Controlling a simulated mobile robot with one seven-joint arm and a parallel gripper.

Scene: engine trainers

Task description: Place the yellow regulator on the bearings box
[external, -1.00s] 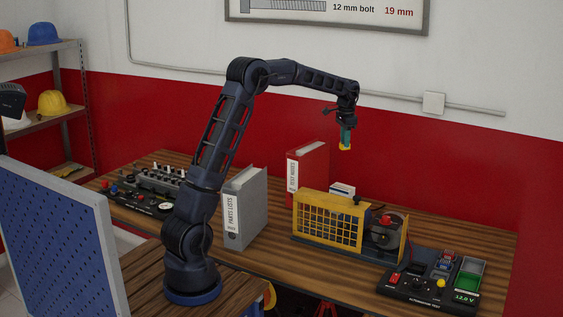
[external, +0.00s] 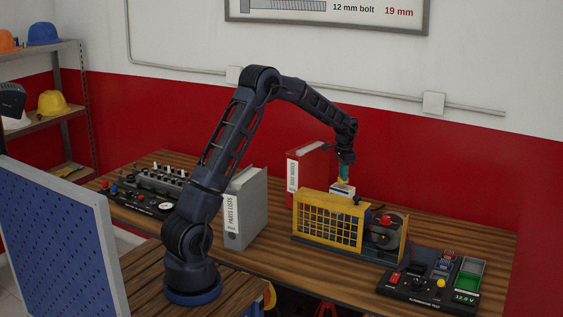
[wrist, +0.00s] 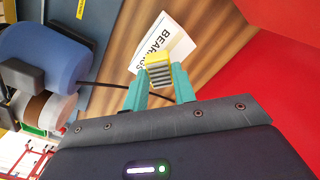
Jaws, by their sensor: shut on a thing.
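My gripper (external: 345,176) points down behind the yellow guard, its teal fingers also visible in the wrist view (wrist: 160,84). It is shut on the yellow regulator (wrist: 159,62), which shows grey fins between the fingertips. In the external view the regulator (external: 343,182) is a small yellow patch at the fingertips, just over the bearings box. The white bearings box (external: 342,190) is partly hidden by the guard. In the wrist view the box (wrist: 178,45) lies beyond the regulator, its lettering partly covered. I cannot tell whether regulator and box touch.
A yellow mesh guard (external: 329,218) and a motor unit (external: 386,232) stand in front of the box. A red binder (external: 307,172) stands to its left, a grey binder (external: 246,207) farther left. A black electronics trainer (external: 432,285) sits at the front right.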

